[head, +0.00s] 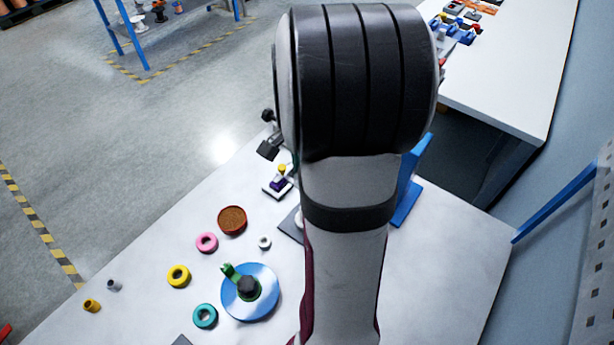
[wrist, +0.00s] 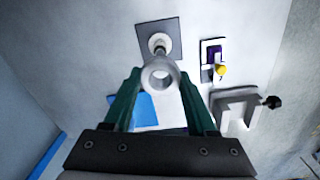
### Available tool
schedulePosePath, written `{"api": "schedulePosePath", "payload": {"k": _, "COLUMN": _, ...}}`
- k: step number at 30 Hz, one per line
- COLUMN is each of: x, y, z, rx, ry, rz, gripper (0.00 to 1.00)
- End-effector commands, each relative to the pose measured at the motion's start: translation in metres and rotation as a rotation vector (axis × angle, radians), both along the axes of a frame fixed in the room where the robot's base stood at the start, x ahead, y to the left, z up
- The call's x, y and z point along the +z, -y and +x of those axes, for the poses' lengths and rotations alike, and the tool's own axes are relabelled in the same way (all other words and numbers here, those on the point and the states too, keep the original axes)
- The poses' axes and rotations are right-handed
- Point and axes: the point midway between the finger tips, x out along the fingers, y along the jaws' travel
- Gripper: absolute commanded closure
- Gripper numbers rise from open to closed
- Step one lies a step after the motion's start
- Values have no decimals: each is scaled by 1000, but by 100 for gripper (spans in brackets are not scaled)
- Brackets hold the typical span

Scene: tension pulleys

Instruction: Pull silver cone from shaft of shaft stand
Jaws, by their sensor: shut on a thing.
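In the wrist view, my gripper (wrist: 160,78) has green fingers on either side of a silver ring-shaped piece, the silver cone (wrist: 160,74), and is shut on it. The cone's round opening faces the camera. Just beyond it stands the shaft stand, a grey square plate (wrist: 174,30) with a short pale shaft (wrist: 158,42). I cannot tell whether the cone is still around the shaft or clear of it. In the head view my arm hides the gripper and cone; only a corner of a grey plate (head: 288,227), likely the stand, shows.
A small stand with a purple block and yellow top (wrist: 220,69) and a grey bracket (wrist: 236,108) are right of the stand. In the head view, a blue disc (head: 262,303), a brown-filled bowl (head: 232,220) and coloured rings lie left of my arm. A blue upright (head: 407,200) stands right.

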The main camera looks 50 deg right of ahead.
Motion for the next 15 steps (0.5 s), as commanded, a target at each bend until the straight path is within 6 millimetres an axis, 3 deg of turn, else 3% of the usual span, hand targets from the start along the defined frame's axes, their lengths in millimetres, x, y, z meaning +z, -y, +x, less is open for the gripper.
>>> {"api": "schedulePosePath", "payload": {"k": 15, "x": 21, "y": 0, "z": 1, "rx": 0, "ry": 3, "rz": -2, "gripper": 100}}
